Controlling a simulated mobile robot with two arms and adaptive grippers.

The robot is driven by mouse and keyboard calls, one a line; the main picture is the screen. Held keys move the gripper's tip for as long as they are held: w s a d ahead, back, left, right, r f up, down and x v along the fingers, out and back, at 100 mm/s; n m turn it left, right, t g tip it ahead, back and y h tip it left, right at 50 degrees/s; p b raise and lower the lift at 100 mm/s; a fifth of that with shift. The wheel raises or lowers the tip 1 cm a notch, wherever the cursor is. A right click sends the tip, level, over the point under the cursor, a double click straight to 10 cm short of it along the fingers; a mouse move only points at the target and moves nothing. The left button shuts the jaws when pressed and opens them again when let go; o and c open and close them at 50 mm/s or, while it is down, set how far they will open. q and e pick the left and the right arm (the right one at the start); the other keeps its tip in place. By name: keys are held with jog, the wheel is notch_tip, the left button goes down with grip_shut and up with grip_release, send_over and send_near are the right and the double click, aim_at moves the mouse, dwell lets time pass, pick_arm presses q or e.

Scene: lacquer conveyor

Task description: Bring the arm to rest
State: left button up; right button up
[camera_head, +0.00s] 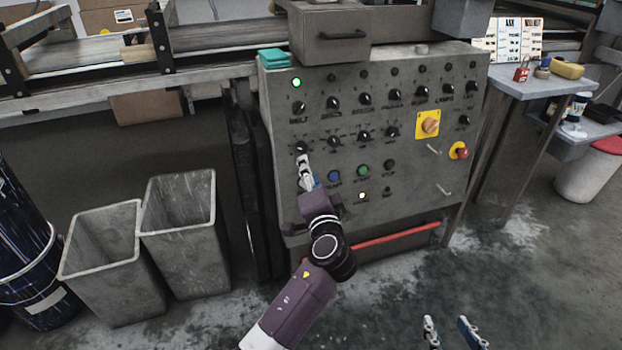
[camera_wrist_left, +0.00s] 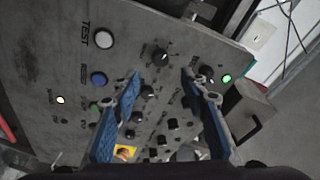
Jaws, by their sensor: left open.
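My left gripper (camera_head: 304,166) is at the left part of the grey control panel (camera_head: 400,70), with my purple arm reaching up to it from below. In the left wrist view its blue fingers (camera_wrist_left: 161,78) are spread, and a black knob (camera_wrist_left: 160,57) shows between and just beyond the tips; contact cannot be told. The knob shows just above the gripper in the head view (camera_head: 302,147). My right gripper (camera_head: 453,333) shows at the bottom edge, two fingertips apart with nothing between them, over the floor.
The panel carries several knobs, a blue button (camera_head: 333,176), a lit green lamp (camera_head: 296,83) and a red emergency knob (camera_head: 459,151). A red bar (camera_head: 395,240) runs below. Grey bins (camera_head: 190,240) stand left. A side table (camera_head: 550,85) stands right. Floor in front is clear.

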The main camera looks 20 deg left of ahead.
pick_arm(q)
jog(key=shift+v, duration=1.15)
